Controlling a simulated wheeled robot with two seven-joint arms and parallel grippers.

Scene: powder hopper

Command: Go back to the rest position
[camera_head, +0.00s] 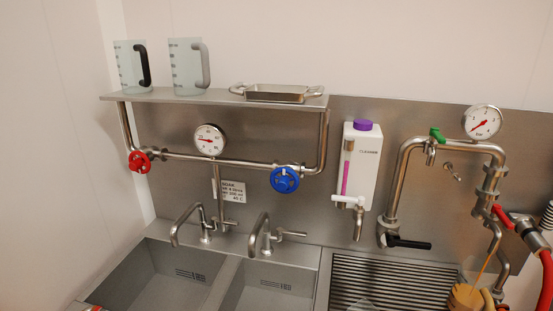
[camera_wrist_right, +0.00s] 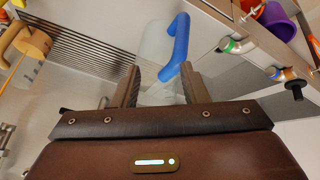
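In the right wrist view my right gripper (camera_wrist_right: 162,80) is open, with a clear gap between its two brown fingers. A clear jug (camera_wrist_right: 154,48) with a blue handle (camera_wrist_right: 181,45) is just beyond the fingertips. The lower part of the handle appears between the fingers and close to the right-hand one; I cannot tell whether they touch. In the head view a faint clear shape (camera_head: 372,304) shows at the bottom edge on the ribbed drainboard (camera_head: 395,280). Neither of my grippers shows in the head view, and my left gripper is in no view.
A shelf (camera_head: 215,97) holds two clear jugs (camera_head: 133,68) and a steel tray (camera_head: 276,92). Below are a red valve (camera_head: 139,161), a blue valve (camera_head: 285,180) and two sinks (camera_head: 160,275). A cleaner dispenser (camera_head: 360,165), pipework (camera_head: 396,175) and a red hose (camera_head: 546,280) stand right.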

